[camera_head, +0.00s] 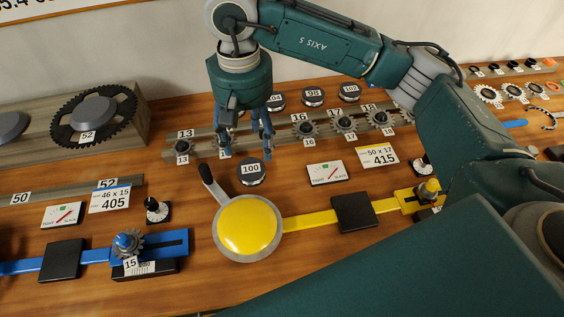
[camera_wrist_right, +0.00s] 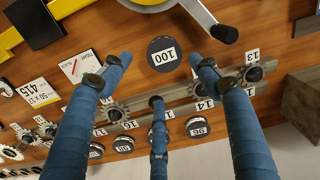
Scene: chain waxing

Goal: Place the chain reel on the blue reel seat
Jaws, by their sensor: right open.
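A dark round puck labelled 100 (camera_head: 250,172), which looks like a chain reel, lies on the bench in front of the sprocket row; it also shows in the right wrist view (camera_wrist_right: 163,54). My right gripper (camera_head: 247,146) is open and empty above the sprocket row, just behind that puck. In the right wrist view its blue fingers (camera_wrist_right: 160,75) are spread apart. A blue bar (camera_head: 25,266) at the lower left carries a black square plate (camera_head: 62,259) and a blue slotted mount (camera_head: 172,246) with a sprocket labelled 15 (camera_head: 127,243). I cannot tell which part is the blue reel seat.
A yellow disc (camera_head: 247,226) with a crank handle stands in front, joined to a yellow bar (camera_head: 302,221) with another black plate (camera_head: 354,213). Several pucks (camera_head: 313,97) and sprockets (camera_head: 344,125) line the back. A large chainring (camera_head: 66,118) stands at the left.

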